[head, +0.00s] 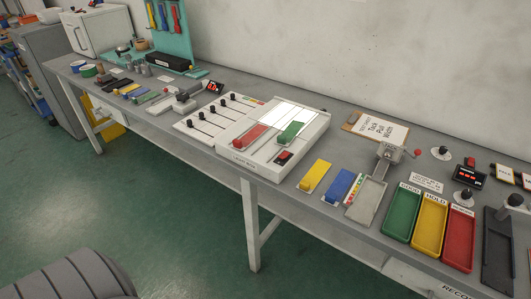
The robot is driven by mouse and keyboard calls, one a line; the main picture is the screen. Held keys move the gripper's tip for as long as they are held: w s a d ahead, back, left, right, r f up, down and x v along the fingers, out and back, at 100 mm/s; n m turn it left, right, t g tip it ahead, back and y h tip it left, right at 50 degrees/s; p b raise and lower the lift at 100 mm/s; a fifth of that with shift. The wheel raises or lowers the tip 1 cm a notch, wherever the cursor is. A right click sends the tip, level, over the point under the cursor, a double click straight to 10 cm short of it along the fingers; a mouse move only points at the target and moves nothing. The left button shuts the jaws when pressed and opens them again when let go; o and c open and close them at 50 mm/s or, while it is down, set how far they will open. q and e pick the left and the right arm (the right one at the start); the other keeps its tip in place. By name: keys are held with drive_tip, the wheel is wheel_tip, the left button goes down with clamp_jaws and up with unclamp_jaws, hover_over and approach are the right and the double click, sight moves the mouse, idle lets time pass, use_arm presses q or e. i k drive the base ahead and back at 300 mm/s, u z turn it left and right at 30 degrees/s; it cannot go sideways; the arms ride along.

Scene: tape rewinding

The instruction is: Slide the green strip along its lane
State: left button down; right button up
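A green strip (291,132) lies on the right part of the white sloped light box (235,155), near its bright lit panel (287,113). A red strip (250,137) lies to its left on the same box, roughly parallel to it. The lane edges around the green strip are too small to make out clearly. Another small green piece (146,97) lies farther left on the bench, among other coloured pieces. Neither of my grippers shows in the head view, and nothing touches the green strip.
A slider panel (207,122) with black knobs adjoins the light box on the left. Yellow (314,176) and blue (341,186) pieces lie at its right, before a metal press (372,185). Green (402,213), yellow (430,225) and red (459,238) trays stand farther right.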

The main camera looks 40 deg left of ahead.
sight(288, 135)
drive_tip(key=k, duration=1)
drive_tip(key=z, duration=0.65)
drive_tip(key=i, duration=1)
drive_tip(key=u, duration=0.4)
drive_tip(key=i, duration=0.85)
drive_tip(key=u, duration=0.8)
